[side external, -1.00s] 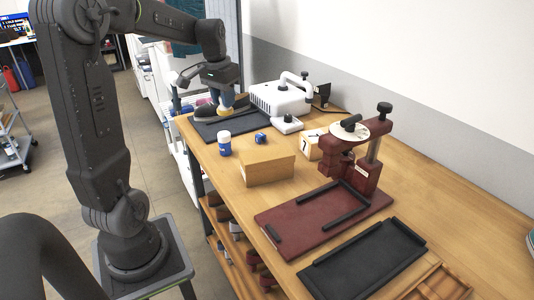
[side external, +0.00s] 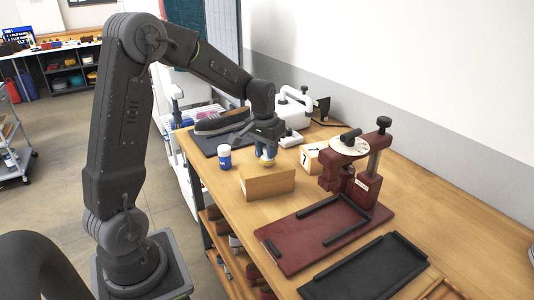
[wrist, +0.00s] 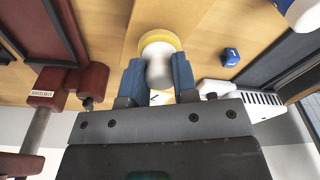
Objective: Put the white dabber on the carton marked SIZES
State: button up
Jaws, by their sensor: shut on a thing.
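My gripper (side external: 265,150) is shut on the white dabber (wrist: 158,66), which has a yellow rim at its far end. The wrist view shows the dabber between the two blue fingers. In the side view, the dabber's lower end (side external: 266,162) shows under my gripper, over or just behind the back edge of a plain tan carton (side external: 266,184). I cannot tell whether it touches the carton. I can read no SIZES marking on this carton. A smaller pale box (side external: 312,158) with a black figure like a 7 stands to the right behind it.
A blue cube (wrist: 230,57) is near the dabber. A dark red press (side external: 352,172) and a black tray (side external: 365,268) are at the right. A shoe (side external: 222,122) and white machine stand behind.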

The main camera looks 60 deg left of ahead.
jog(key=shift+f, duration=0.75)
jog(key=shift+f, duration=0.15)
jog(key=o, duration=1)
